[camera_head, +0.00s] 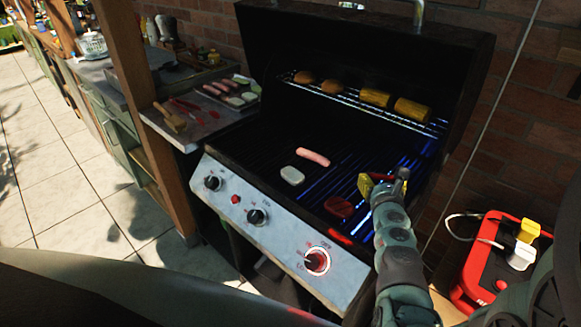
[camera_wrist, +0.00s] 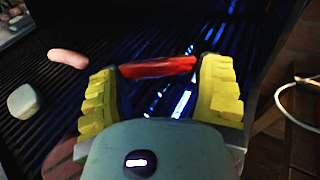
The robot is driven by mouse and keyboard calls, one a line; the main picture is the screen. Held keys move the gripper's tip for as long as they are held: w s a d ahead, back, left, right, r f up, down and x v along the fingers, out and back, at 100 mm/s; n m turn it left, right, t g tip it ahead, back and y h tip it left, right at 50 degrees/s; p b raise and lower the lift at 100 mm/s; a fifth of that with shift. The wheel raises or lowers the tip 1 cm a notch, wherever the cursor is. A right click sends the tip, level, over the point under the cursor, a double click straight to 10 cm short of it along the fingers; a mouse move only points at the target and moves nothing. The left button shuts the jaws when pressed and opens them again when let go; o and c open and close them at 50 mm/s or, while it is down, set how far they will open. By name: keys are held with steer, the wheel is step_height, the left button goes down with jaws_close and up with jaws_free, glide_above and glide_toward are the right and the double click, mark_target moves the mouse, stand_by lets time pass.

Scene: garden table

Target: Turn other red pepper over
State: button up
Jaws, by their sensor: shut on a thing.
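My gripper (camera_head: 380,182) is over the right part of the grill grate (camera_head: 345,180). In the wrist view its yellow ribbed fingers (camera_wrist: 160,64) are shut on a red pepper piece (camera_wrist: 157,69), which spans the gap between them. The held piece looks long and thin, seen edge-on; in the head view the gripper hides most or all of it. Whether it touches the grate is hard to tell. A dark red piece (camera_head: 338,207) lies on the grate left of and nearer than the gripper; its edge shows at the lower left of the wrist view (camera_wrist: 62,160).
A sausage (camera_head: 313,157) and a pale piece (camera_head: 292,175) lie on the grate further left. Buns (camera_head: 303,77) and corn (camera_head: 412,110) sit on the raised rack (camera_head: 350,98) under the open lid. A side shelf holds food and tools.

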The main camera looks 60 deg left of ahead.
steer(key=shift+f, duration=0.3)
steer(key=shift+f+b, duration=0.1)
steer(key=shift+b, duration=0.25)
steer(key=o, duration=1.1)
